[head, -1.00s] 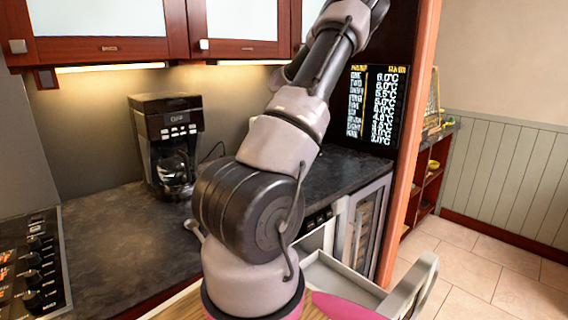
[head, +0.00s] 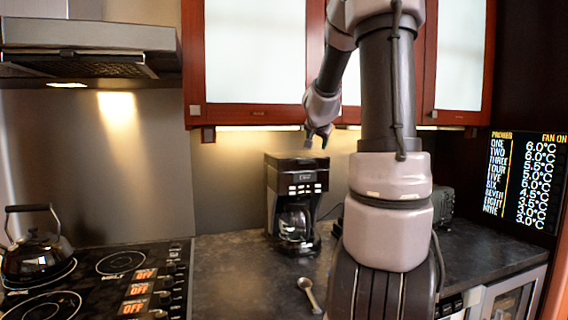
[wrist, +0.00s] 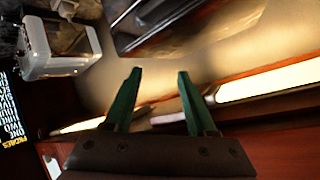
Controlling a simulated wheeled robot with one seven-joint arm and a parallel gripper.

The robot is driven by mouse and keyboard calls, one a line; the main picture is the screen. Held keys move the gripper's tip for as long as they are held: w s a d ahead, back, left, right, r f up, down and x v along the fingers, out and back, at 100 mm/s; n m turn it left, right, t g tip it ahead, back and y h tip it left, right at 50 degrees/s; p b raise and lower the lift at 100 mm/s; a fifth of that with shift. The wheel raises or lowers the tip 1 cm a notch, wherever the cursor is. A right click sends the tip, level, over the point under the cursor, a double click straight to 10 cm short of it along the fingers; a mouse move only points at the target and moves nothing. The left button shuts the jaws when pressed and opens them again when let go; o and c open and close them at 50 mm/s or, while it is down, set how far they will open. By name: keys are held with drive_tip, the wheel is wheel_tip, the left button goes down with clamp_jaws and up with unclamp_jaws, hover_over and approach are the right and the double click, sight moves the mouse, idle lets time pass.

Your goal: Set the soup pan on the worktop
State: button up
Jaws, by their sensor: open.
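I see no soup pan in the current views. The dark stone worktop (head: 228,272) runs between the stove and the far right appliances. My gripper (head: 317,146) hangs in the air above and slightly right of the coffee maker, below the wall cabinets, far above the worktop. In the wrist view, its two green fingers (wrist: 157,100) are apart with nothing between them. My arm hides part of the worktop and back wall.
A black coffee maker (head: 295,192) and a spoon-like utensil (head: 310,295) are on the worktop. A kettle (head: 38,252) stands on the stove (head: 105,275) at left. Wall cabinets (head: 258,60) hang close above my gripper. A temperature display (head: 525,180) is at right.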

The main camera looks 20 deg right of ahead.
drive_tip(key=s+a+r+n+y, duration=0.1)
drive_tip(key=s+a+n+y, duration=0.15)
drive_tip(key=a, duration=0.35)
drive_tip(key=s+a+r+n+t+y, duration=0.1)
drive_tip(key=s+a, duration=0.2)
drive_tip(key=a, duration=0.3)
drive_tip(key=s+a+r+n+y, duration=0.2)
drive_tip(key=a, duration=0.5)
drive_tip(key=s+a+f+g+y, duration=0.1)
drive_tip(key=s+a+f+g, duration=0.1)
drive_tip(key=s, duration=0.8)
drive_tip(key=s+a+f+n+g+y, duration=0.1)
drive_tip(key=s+a+f+g, duration=0.1)
drive_tip(key=s, duration=0.9)
drive_tip(key=shift+s+a+f+g, duration=0.3)
drive_tip(key=shift+a+f, duration=0.5)
drive_tip(key=shift+a, duration=0.3)
drive_tip(key=shift+n, duration=0.25)
